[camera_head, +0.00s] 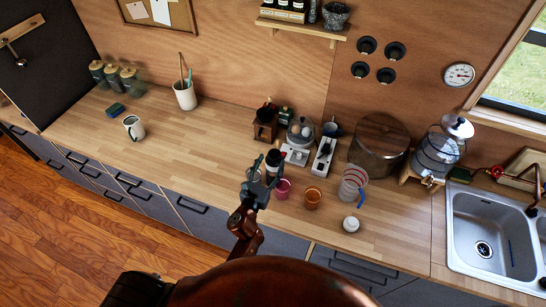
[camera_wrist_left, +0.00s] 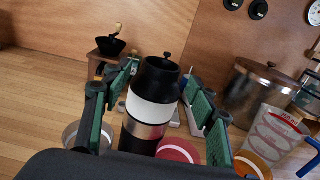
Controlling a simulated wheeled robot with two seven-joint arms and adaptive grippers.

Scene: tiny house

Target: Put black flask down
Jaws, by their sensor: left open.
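The black flask (camera_head: 273,158) stands on the wooden counter (camera_head: 210,152), its base hidden by my gripper in the head view. In the left wrist view the flask (camera_wrist_left: 155,108) looks upright, black with a white band, a silver band and a knobbed lid; its bottom is hidden. My left gripper (camera_head: 262,172) is at the flask from the counter's front side. In the left wrist view its green-padded fingers (camera_wrist_left: 158,84) are open, one on each side of the flask, with gaps visible. My right gripper is not in view.
A pink cup (camera_head: 283,188), an orange cup (camera_head: 313,197), a measuring jug (camera_head: 353,183) and a white round item (camera_head: 351,224) stand to the right. A coffee grinder (camera_head: 265,123), a scale (camera_head: 296,155) and a large pot (camera_head: 379,145) are behind. The counter left is mostly clear.

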